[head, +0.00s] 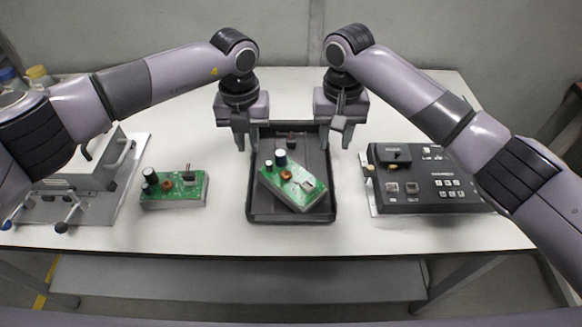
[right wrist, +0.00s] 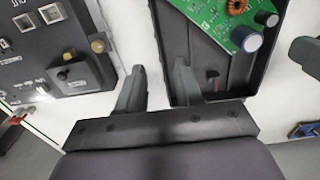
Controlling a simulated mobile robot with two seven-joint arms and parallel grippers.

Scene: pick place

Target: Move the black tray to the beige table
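The black tray (head: 290,218) lies flat on the pale table (head: 200,235), in the middle of the head view. A green circuit board (head: 290,182) lies tilted inside it, with a small dark part behind. My left gripper (head: 246,141) points down at the tray's far left side, its fingers apart. My right gripper (head: 337,139) points down at the tray's far right side. In the right wrist view its open fingers (right wrist: 158,85) stand on either side of the tray's wall (right wrist: 161,45); contact cannot be told. No second table shows clearly.
A second green board (head: 174,188) lies left of the tray. A grey metal fixture (head: 75,195) stands at the far left. A black control panel (head: 425,188) sits close on the right. Yellow and blue items (head: 38,76) show at the back left. A wall (head: 290,40) closes the rear.

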